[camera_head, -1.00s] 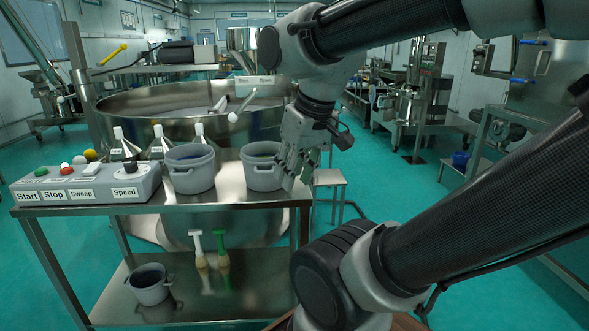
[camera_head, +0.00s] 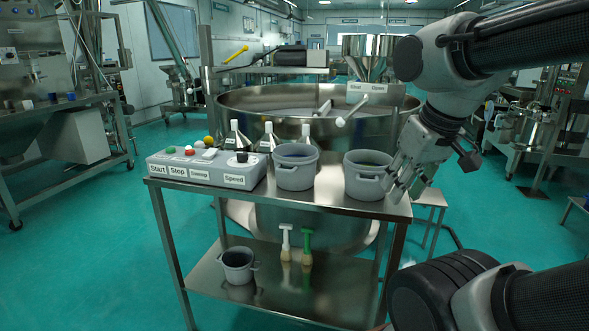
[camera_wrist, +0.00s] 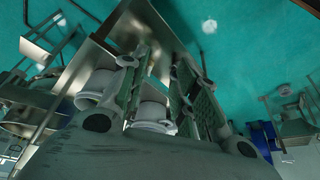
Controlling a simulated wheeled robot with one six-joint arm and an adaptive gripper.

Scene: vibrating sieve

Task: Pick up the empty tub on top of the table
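Two grey tubs stand upright on the steel table (camera_head: 320,200): a left tub (camera_head: 294,176) and a right tub (camera_head: 366,184). I cannot tell for sure whether either is empty. My gripper (camera_head: 396,188) is at the right side of the right tub, pointing down beside its handle. Whether it touches is unclear. In the wrist view, the two green-padded fingers of my gripper (camera_wrist: 163,85) are spread apart. A pale tub (camera_wrist: 152,112) shows between them, partly hidden, and another tub (camera_wrist: 98,85) is left of it.
A control box (camera_head: 205,170) and several white-capped funnels (camera_head: 268,139) are on the table. A third tub (camera_head: 238,266) and two brushes (camera_head: 306,245) are on the lower shelf. The large sieve (camera_head: 300,100) stands behind.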

